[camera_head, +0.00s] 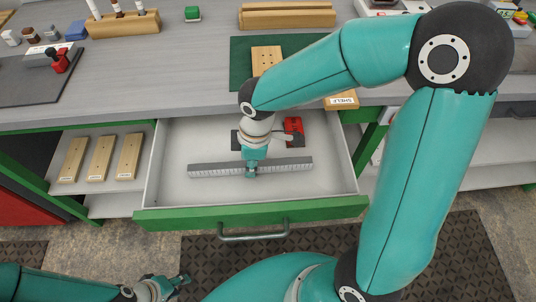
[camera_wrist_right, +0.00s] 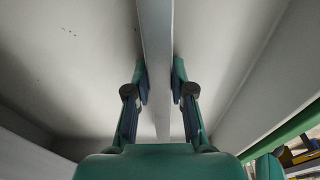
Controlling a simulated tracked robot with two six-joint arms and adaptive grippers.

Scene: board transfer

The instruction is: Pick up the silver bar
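The silver bar (camera_head: 215,170) is a long grey bar that runs left to right inside the open drawer. My right gripper (camera_head: 251,173) reaches down into the drawer at about the middle of the bar. In the right wrist view its two fingers (camera_wrist_right: 160,82) stand on either side of the bar (camera_wrist_right: 156,30), with the pads against its sides. The gripper hides a short middle part of the bar in the head view. I cannot tell whether the bar touches the drawer floor. My left gripper (camera_head: 175,284) is low at the bottom left, away from the bar; its opening is unclear.
Several wooden blocks (camera_head: 101,157) lie on the shelf at left. The worktop (camera_head: 150,75) above holds more wooden pieces.

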